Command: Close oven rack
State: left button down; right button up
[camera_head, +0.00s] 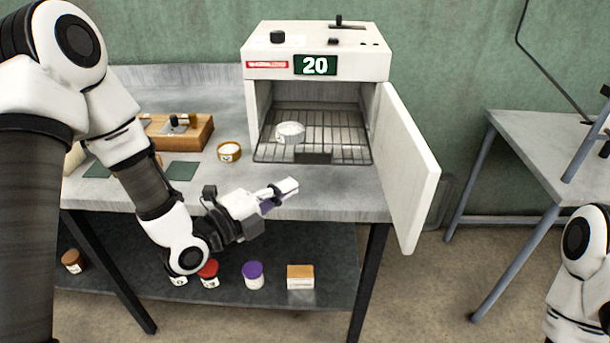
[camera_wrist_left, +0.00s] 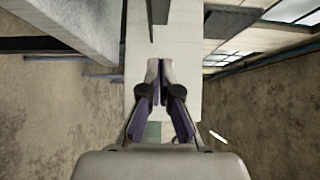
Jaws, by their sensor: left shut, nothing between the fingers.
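The white oven (camera_head: 316,55) stands on the bench with its door (camera_head: 408,165) swung open to the right. The wire oven rack (camera_head: 345,125) is pulled out a little toward the front and carries a small round white dish (camera_head: 290,132). The right gripper is not in view; only part of my right arm shows at the lower right.
A small brown-rimmed cup (camera_head: 229,152) stands left of the rack, near a wooden box (camera_head: 190,131). The lower shelf holds several jars, one with a purple lid (camera_head: 253,270), and a small box (camera_head: 300,277). A second table (camera_head: 550,140) stands at the right.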

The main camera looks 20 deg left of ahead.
aim_at(318, 158)
pick_arm(q)
jog(key=w, duration=0.2)
jog(key=w+p, duration=0.1)
jog(key=w, duration=0.2)
jog(key=w+d+p, duration=0.1)
jog(key=w, duration=0.2)
jog(key=shift+w, duration=0.2)
jog(key=shift+d+r, duration=0.1)
